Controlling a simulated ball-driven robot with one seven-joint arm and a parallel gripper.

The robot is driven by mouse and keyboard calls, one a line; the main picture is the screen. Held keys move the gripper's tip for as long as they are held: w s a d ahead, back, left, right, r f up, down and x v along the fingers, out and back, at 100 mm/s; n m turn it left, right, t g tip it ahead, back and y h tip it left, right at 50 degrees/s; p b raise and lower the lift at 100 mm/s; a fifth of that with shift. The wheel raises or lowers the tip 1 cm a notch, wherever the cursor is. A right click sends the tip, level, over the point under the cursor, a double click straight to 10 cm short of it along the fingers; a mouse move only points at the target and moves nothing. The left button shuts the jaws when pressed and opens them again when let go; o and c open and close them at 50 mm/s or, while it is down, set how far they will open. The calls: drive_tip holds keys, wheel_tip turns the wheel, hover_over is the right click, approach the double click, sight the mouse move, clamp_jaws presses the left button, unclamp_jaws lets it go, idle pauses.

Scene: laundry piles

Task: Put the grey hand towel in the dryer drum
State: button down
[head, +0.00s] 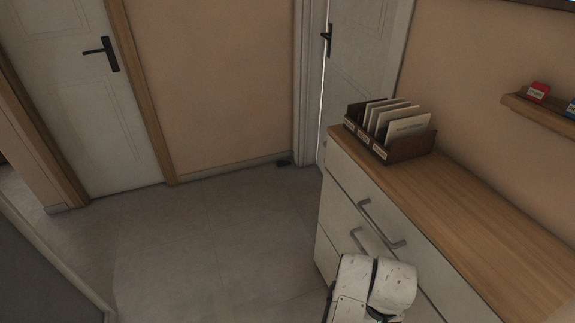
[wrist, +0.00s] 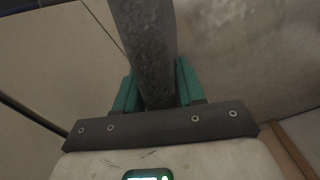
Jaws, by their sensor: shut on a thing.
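In the wrist view my gripper (wrist: 155,88) has its two green fingers closed on a dark grey, rough-textured strip, which looks like the grey hand towel (wrist: 145,35). The towel runs up from between the fingers to the top edge of the picture, and its far end is out of view. In the head view only part of my white arm shows at the bottom, so the gripper and the towel are not seen there. No dryer or drum shows in either view.
A white chest of drawers (head: 345,216) with a wooden top stands close on the right, near my arm. A brown letter holder (head: 408,148) sits on it. A wall shelf (head: 545,108) is at far right. Two doors (head: 80,90) stand behind. The grey floor (head: 210,245) is clear.

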drive_tip(key=shift+a+r, duration=0.1)
drive_tip(key=shift+r, duration=0.2)
drive_tip(key=shift+d, duration=0.3)
drive_tip(key=shift+a, duration=0.2)
